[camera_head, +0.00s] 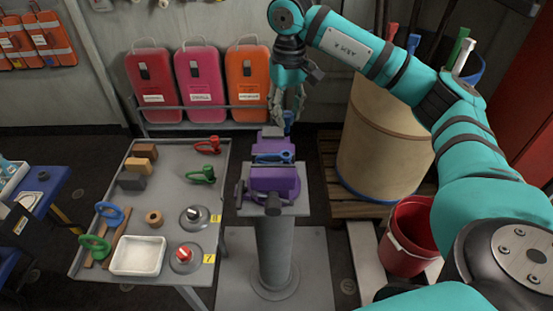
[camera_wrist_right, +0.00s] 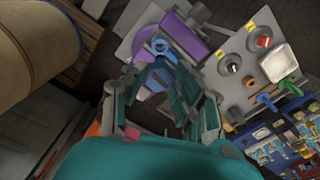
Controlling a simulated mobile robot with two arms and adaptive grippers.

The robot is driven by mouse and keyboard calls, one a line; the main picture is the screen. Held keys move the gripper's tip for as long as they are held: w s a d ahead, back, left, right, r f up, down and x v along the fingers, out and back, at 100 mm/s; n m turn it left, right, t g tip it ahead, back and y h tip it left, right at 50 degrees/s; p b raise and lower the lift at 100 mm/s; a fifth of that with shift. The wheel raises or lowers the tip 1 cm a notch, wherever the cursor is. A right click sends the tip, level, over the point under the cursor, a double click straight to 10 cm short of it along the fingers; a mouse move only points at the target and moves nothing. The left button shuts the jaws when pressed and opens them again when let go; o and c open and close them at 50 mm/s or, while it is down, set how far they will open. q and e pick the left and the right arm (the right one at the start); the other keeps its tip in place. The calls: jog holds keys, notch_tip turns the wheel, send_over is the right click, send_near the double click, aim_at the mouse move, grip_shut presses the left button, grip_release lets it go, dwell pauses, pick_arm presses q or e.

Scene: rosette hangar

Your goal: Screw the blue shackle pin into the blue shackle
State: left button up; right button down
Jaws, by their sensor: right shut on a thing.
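The blue shackle (camera_head: 274,157) sits in the jaws of a purple vise (camera_head: 275,182) on a grey pedestal. In the right wrist view the shackle (camera_wrist_right: 160,46) shows beyond my fingertips. My right gripper (camera_head: 287,108) is above and behind the vise, pointing down. It is shut on the blue shackle pin (camera_head: 289,118), which hangs below the fingers, apart from the shackle. In the right wrist view the pin (camera_wrist_right: 158,77) shows between the fingers. The fingers hide part of it. My left gripper is not in view.
A large tan drum (camera_head: 385,145) and red bucket (camera_head: 408,235) stand right. Colored cases (camera_head: 200,85) line the wall.

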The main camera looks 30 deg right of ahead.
aim_at(287, 135)
jog(key=shift+r, duration=0.1)
dwell(0.3)
jog(key=shift+r+p, duration=1.1)
jog(key=shift+r, duration=0.35)
jog(key=shift+f, duration=0.2)
notch_tip(287, 135, down, 8)
jog(key=b, duration=0.6)
jog(key=shift+f, duration=0.25)
jog(key=shift+f+b, duration=1.7)
jog(key=shift+f, duration=0.15)
dwell(2.9)
